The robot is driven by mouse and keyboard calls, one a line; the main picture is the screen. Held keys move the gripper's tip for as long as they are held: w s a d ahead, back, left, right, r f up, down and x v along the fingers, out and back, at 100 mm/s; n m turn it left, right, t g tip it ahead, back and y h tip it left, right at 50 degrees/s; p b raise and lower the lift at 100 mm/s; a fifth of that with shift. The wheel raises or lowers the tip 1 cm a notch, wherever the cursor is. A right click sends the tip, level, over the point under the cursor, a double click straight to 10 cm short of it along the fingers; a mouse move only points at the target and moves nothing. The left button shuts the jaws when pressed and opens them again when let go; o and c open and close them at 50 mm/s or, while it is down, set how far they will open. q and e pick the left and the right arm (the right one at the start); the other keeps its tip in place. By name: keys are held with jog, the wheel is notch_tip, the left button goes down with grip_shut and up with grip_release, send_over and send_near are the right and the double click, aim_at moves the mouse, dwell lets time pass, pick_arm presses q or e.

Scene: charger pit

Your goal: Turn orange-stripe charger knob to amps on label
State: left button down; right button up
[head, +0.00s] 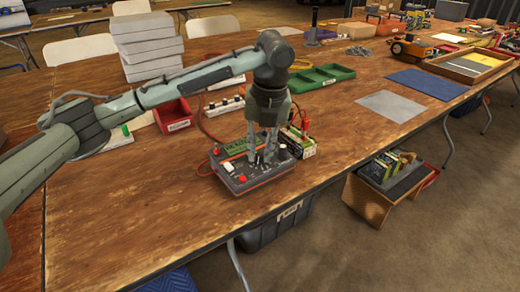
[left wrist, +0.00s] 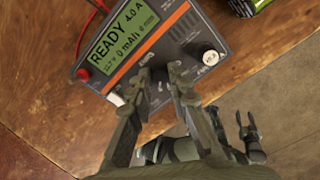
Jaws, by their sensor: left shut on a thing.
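The orange-stripe charger (head: 257,181) is a grey box near the table's front edge. In the left wrist view its green display (left wrist: 124,37) reads READY, 4.0 A and 0 mAh. My left gripper (head: 263,160) points down at the charger's top. In the left wrist view its fingertips (left wrist: 160,75) are closed in on the charger's face, below the display; the knob between them is mostly hidden. A pale round knob (left wrist: 209,57) sits apart, to their right. A green battery pack (head: 300,143) with a label stands behind the charger; its print is too small to read.
A red bin (head: 174,116), a white power strip (head: 225,106) and a green tray (head: 321,77) lie behind. Red leads run by the charger's left side. Dark jointed parts (left wrist: 246,135), perhaps my right gripper, show low in the wrist view. The table's left front is clear.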

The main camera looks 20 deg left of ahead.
pick_arm(q)
jog(key=c, duration=1.4)
grip_release()
jog(key=r, duration=0.4)
jog(key=s+d+r, duration=0.1)
jog(key=r, duration=0.7)
jog(key=shift+s+d, duration=0.15)
jog(key=shift+d, duration=0.25)
jog(key=shift+f, duration=0.15)
